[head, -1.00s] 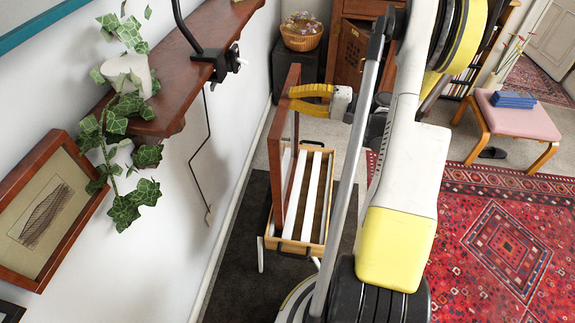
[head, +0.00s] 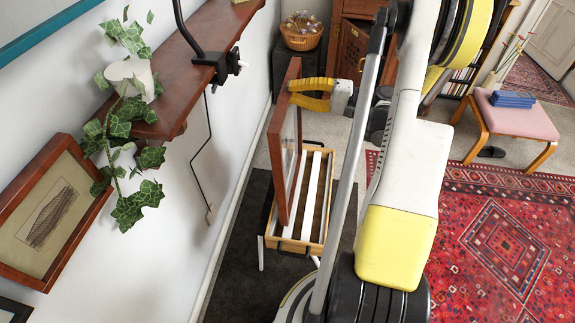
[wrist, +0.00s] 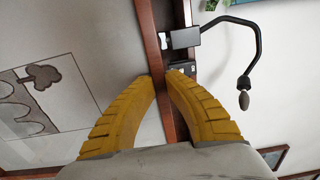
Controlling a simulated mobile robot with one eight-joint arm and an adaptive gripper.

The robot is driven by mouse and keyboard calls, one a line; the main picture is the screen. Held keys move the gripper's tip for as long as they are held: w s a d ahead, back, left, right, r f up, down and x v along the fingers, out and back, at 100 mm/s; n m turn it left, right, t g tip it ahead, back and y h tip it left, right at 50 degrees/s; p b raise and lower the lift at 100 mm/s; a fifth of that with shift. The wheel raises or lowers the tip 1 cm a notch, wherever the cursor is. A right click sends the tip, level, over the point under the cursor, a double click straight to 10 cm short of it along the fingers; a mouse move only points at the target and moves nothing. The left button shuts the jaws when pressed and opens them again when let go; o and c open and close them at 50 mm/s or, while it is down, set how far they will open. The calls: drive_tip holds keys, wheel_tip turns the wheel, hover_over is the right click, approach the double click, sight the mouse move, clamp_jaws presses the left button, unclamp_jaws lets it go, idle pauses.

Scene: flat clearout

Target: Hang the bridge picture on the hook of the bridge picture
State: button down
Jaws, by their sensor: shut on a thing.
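The bridge picture (head: 284,155) has a reddish-brown wooden frame. In the head view it is held upright, nearly edge-on, above a slatted wooden rack and apart from the wall. My gripper (head: 294,92) is shut on its upper frame edge with yellow fingers. In the wrist view the fingers (wrist: 164,82) close on the brown frame bar, and the picture's pale sheet (wrist: 50,100) shows drawn arches and a tree at left. I cannot make out the picture's hook for certain in either view.
A brown shelf (head: 205,50) juts from the wall, with an ivy pot (head: 130,78) and black clamp (head: 226,66). A thin bent black cord (head: 203,150) hangs below. Another framed picture (head: 50,212) is at left. The slatted rack (head: 318,195) stands below.

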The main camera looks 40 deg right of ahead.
drive_tip(key=shift+s+d, duration=0.1)
drive_tip(key=shift+b+v, duration=0.4)
drive_tip(key=shift+v, duration=1.5)
drive_tip(key=shift+d, duration=0.1)
drive_tip(key=shift+b+v, duration=0.35)
drive_tip(key=shift+v, duration=1.6)
drive_tip(key=shift+r, duration=0.1)
